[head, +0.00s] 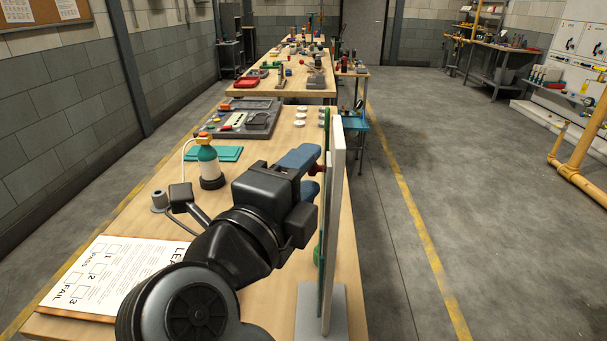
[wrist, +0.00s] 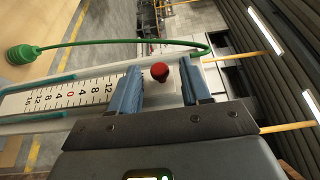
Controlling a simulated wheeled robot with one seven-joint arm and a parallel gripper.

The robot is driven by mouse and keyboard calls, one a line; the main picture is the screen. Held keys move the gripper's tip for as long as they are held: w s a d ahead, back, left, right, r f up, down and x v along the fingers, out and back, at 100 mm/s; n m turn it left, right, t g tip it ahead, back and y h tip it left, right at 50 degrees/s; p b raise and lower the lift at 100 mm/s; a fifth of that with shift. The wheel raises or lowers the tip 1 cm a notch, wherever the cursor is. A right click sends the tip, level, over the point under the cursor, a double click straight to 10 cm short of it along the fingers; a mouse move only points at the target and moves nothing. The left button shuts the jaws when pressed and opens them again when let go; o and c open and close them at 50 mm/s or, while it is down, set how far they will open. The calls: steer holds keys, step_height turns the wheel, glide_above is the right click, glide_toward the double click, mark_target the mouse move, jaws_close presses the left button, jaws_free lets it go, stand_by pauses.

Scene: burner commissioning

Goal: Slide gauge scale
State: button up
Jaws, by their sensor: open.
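The gauge (head: 338,220) is an upright pale board on a grey base, seen nearly edge-on in the head view. Its white scale (wrist: 65,94) shows black numbers and a red 0, between teal tubes. A red knob (wrist: 159,73) sits just beyond the 12 end of the scale; it also shows in the head view (head: 319,172). My gripper (wrist: 161,68) is open, with one blue finger on each side of the knob. Visible gaps separate both fingers from the knob in the wrist view. In the head view, my gripper (head: 313,172) reaches the board's left face.
A green hose runs to a green bulb (wrist: 24,54). Open floor (head: 410,200) lies right of the gauge.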

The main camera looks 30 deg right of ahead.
steer(key=shift+a, duration=0.1)
steer(key=b+v, duration=0.1)
steer(key=v, duration=0.6)
steer(key=shift+s+a, duration=0.2)
steer(key=shift+a, duration=0.1)
